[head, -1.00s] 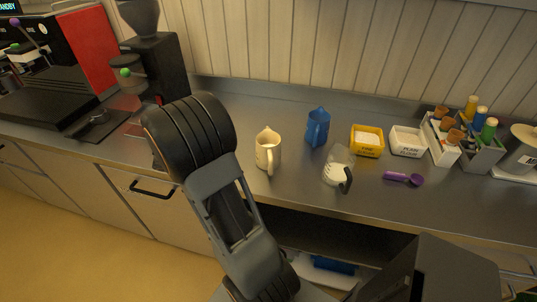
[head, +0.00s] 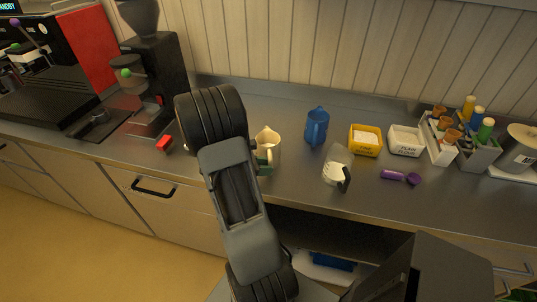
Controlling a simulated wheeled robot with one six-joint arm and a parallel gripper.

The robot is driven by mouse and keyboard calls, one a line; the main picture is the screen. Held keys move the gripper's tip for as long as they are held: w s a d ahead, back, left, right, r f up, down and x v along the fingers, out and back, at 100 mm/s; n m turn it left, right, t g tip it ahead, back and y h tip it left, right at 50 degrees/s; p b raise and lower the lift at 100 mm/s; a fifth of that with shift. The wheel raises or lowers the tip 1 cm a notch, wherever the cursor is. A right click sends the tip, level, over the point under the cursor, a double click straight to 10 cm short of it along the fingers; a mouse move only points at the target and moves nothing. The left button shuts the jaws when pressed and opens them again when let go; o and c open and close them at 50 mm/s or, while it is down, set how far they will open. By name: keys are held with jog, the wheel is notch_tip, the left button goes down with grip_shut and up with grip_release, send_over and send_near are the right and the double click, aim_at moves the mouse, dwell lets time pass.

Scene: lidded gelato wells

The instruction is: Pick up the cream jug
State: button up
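The cream jug (head: 268,143) stands upright on the steel counter, its handle facing the front. My gripper (head: 214,152) is largely hidden behind my arm's dark wrist. A red tip shows left of the wrist and a green tip shows right of it, far apart, so it looks open. The green tip overlaps the lower left of the jug in the head view. I cannot tell whether it touches the jug. Nothing is seen held.
Beyond are a yellow tub (head: 366,150), a white tub (head: 406,150) and a purple scoop (head: 401,177). A black grinder (head: 155,80) stands at left.

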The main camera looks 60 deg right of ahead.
jog(key=shift+x, duration=1.25)
grip_shut()
